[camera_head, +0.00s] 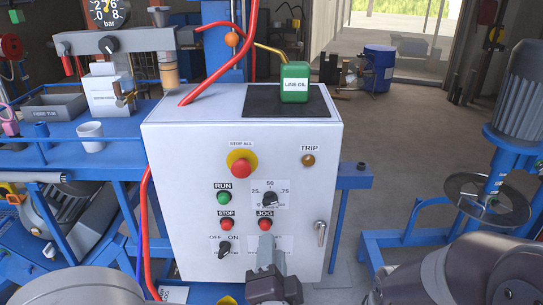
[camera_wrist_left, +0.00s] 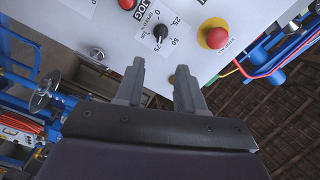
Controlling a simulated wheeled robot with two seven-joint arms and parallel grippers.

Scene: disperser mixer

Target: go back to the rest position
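My left gripper (camera_head: 266,240) is at the bottom middle of the head view, in front of the lower part of the white control box (camera_head: 190,170), just below the red JOG button (camera_head: 265,223). In the left wrist view its two grey fingers (camera_wrist_left: 160,80) stand apart with nothing between them. The speed dial (camera_wrist_left: 160,33) and the red emergency stop (camera_wrist_left: 214,35) on the panel lie beyond the fingertips. Whether the fingers touch the panel cannot be told. A dark link of my right arm shows at the lower right of the head view; my right gripper is not in view.
A green LINE OIL can (camera_head: 295,82) stands on the box. A blue bench (camera_head: 60,130) with a tray and white cup (camera_head: 91,136) is at left. A mixer motor and disc (camera_head: 486,203) stand at right.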

